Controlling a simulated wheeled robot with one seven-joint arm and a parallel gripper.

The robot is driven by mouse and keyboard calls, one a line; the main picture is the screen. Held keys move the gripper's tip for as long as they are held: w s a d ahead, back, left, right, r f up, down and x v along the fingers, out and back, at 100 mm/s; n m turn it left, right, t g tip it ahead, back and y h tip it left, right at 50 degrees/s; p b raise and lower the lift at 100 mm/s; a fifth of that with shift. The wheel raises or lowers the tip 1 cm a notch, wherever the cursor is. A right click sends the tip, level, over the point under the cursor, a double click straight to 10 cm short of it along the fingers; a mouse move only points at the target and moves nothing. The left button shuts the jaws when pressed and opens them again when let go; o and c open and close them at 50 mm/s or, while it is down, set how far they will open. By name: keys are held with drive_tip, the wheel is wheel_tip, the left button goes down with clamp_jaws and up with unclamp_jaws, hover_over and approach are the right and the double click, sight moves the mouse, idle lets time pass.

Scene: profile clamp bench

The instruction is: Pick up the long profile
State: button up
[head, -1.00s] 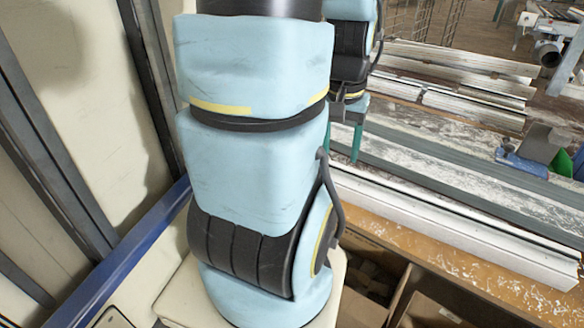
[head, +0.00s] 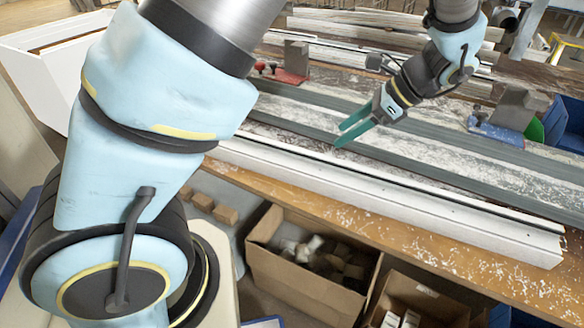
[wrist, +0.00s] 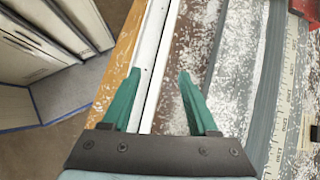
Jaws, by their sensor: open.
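The long profile (head: 400,202) is a long white bar lying along the front edge of the wooden bench. In the wrist view the white profile (wrist: 148,62) runs lengthwise through the gap between the fingers. My gripper (head: 339,137) has green fingers, spread and empty, pointing toward the bench above the profile. In the wrist view the fingers of my gripper (wrist: 158,72) stand apart on either side of the white strip, with no visible contact. My arm hides part of the bench at left in the head view.
Grey rails (head: 420,150) run along the bench behind the profile. A blue clamp with a grey block (head: 497,128) stands at right, a red clamp (head: 288,76) at back left. Cardboard boxes (head: 305,280) sit below the front edge. More profiles (head: 390,40) lie behind.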

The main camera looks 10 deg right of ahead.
sight(321, 155)
drive_tip(key=s+d+m, duration=0.1)
drive_tip(key=d+t, duration=0.1)
drive_tip(key=shift+s+d+f+m, duration=0.1)
drive_tip(key=shift+s+d+m, duration=0.25)
drive_tip(key=shift+m, duration=0.05)
drive_tip(key=shift+f, duration=0.2)
drive_tip(key=p+x, duration=0.1)
drive_tip(key=x, duration=0.3)
drive_tip(key=shift+w+a+f, duration=0.15)
drive_tip(key=shift+a+f, duration=0.05)
drive_tip(key=shift+f, duration=0.05)
drive_tip(key=p+x, duration=0.1)
drive_tip(key=x, duration=0.1)
drive_tip(key=p+x, duration=0.1)
drive_tip(key=x, duration=0.1)
drive_tip(key=shift+a+r+p, duration=0.15)
drive_tip(key=shift+a+p, duration=0.15)
drive_tip(key=shift+a, duration=0.1)
drive_tip(key=shift+w+a+f, duration=0.25)
drive_tip(key=shift+f, duration=0.2)
clamp_jaws()
drive_tip(key=shift+r, duration=0.1)
